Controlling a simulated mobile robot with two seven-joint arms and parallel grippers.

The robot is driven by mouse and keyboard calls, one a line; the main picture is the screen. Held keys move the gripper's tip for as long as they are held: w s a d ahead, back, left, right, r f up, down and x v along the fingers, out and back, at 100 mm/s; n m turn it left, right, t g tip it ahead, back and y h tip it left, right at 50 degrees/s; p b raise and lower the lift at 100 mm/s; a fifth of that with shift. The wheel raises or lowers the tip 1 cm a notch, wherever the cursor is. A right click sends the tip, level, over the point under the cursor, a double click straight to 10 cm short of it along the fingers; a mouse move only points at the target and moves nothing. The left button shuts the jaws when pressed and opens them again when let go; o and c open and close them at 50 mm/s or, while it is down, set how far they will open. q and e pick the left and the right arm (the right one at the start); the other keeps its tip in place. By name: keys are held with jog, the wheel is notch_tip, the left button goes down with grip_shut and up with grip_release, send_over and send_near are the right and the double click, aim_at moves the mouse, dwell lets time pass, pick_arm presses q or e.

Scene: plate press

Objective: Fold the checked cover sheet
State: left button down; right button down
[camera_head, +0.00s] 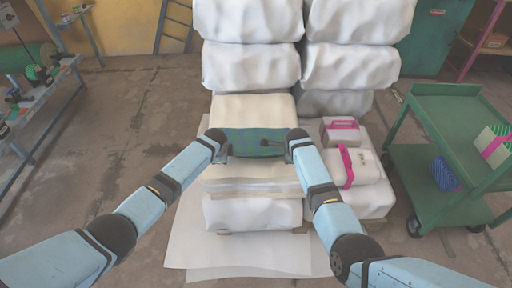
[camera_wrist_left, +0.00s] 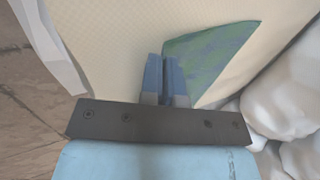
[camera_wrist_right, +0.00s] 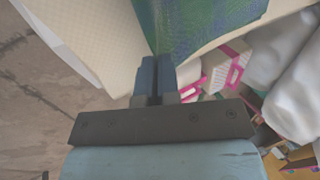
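The checked cover sheet (camera_head: 257,145), green and blue, spans between my two grippers over the front of the middle stack, in the head view. My left gripper (camera_head: 224,157) is at its left end. In the left wrist view the fingers are close together, with a sheet corner (camera_wrist_left: 205,60) narrowing to their tips. My right gripper (camera_head: 290,156) is at the right end. In the right wrist view its fingers are also close together, and the sheet (camera_wrist_right: 185,22) tapers to their tips. Both grippers appear shut on the sheet. The exact grip points are partly hidden by the fingers.
A cream-topped stack (camera_head: 253,215) stands below the sheet on a pale ground sheet (camera_head: 190,235). Tall white bales (camera_head: 250,66) rise behind. A white bale with a pink strap (camera_head: 360,168) is to the right, beside a green cart (camera_head: 440,140).

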pick_arm(q)
jog(key=shift+s+f, duration=0.4)
pick_arm(e)
jog(key=shift+s+f, duration=0.4)
pick_arm(q)
jog(key=c, duration=1)
grip_release()
pick_arm(e)
jog(key=c, duration=1)
grip_release()
